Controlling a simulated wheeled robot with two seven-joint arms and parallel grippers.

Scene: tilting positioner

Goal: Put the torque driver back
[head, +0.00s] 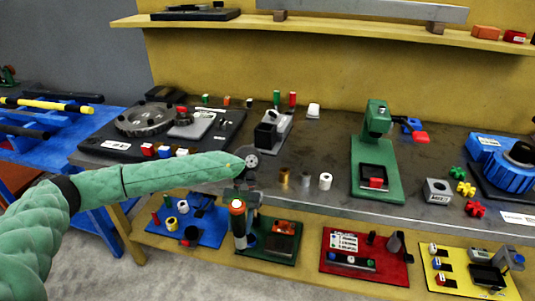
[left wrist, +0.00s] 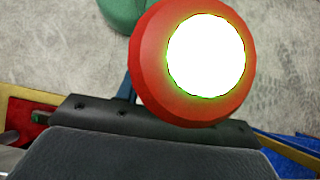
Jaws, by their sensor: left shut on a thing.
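The torque driver (head: 237,207) has an orange-red cap with a white end and a pale shaft below it. It looks about upright in the head view, in front of the lower shelf's green mat (head: 284,257). My left gripper (head: 243,188) is shut on it at the front edge of the bench. In the left wrist view the cap (left wrist: 142,75) fills the upper middle, just beyond the dark jaws (left wrist: 150,145). The jaws' grip and the driver's lower end are partly hidden, and I cannot tell whether that end touches anything. My right gripper is not in view.
The bench (head: 325,140) carries a green press (head: 366,150), a blue rotary unit (head: 500,172) and small cylinders near its front edge. The lower shelf holds blue (head: 213,238), red (head: 385,274) and yellow (head: 440,262) mats with parts. An upper shelf (head: 330,30) runs along the back.

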